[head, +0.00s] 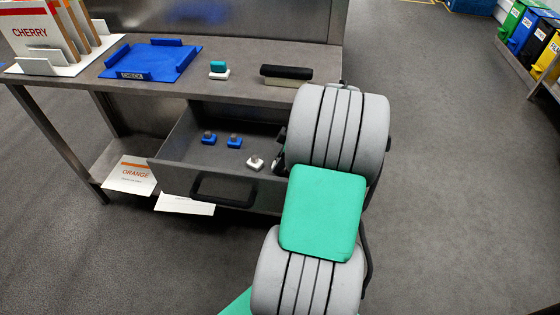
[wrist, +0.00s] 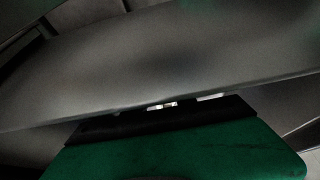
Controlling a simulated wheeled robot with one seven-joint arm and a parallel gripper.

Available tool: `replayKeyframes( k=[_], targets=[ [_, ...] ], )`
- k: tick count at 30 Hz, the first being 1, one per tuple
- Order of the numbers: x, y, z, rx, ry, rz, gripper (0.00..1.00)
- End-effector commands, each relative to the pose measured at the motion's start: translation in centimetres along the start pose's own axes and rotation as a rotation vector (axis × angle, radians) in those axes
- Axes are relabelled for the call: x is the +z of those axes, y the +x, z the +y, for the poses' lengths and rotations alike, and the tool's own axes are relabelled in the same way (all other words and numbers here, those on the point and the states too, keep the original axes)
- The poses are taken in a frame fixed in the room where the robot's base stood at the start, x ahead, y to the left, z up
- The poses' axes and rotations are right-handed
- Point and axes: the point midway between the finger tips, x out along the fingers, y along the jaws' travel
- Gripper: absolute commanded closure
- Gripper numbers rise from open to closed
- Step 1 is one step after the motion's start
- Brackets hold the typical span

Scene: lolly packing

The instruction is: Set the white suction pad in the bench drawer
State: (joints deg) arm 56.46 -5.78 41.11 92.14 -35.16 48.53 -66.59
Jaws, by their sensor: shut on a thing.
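The white suction pad (head: 255,163), with a small grey-brown knob, shows in the head view inside the open bench drawer (head: 178,146), near its right side. My gripper (head: 277,159) is just right of the pad, low in the drawer, mostly hidden behind my own arm. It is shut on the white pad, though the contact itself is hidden. I cannot tell whether the pad touches the drawer floor. In the wrist view a dark grey panel fills most of the picture, and only small white bits (wrist: 165,104) show past the black edge of my gripper.
Two blue pads (head: 234,141) with knobs stand further left in the drawer. On the bench top are a blue tray (head: 150,60), a teal-and-white block (head: 218,70), a black-topped block (head: 287,73) and a card rack. The drawer's black handle (head: 222,188) juts forward. The floor to the right is clear.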

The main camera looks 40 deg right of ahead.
Motion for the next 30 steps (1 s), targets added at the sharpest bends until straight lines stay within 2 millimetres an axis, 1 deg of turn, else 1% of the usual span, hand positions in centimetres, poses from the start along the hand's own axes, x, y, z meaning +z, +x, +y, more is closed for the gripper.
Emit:
replayKeyframes(
  k=[3,4,12,18,22,23,26,30],
  targets=[
    [0.2,0.4,0.0,0.000,0.000,0.000,1.00],
    [0.2,0.4,0.0,0.000,0.000,0.000,0.68],
    [0.1,0.3,0.0,0.000,0.000,0.000,0.46],
    [0.1,0.2,0.0,0.000,0.000,0.000,0.46],
    [-0.1,-0.6,0.0,0.001,0.000,0.000,0.46],
    [-0.1,-1.1,0.1,0.002,0.000,0.000,0.46],
    [0.0,-3.3,0.1,0.004,0.000,0.000,0.46],
    [-0.1,-7.1,0.1,0.004,0.001,0.000,0.46]
  ],
)
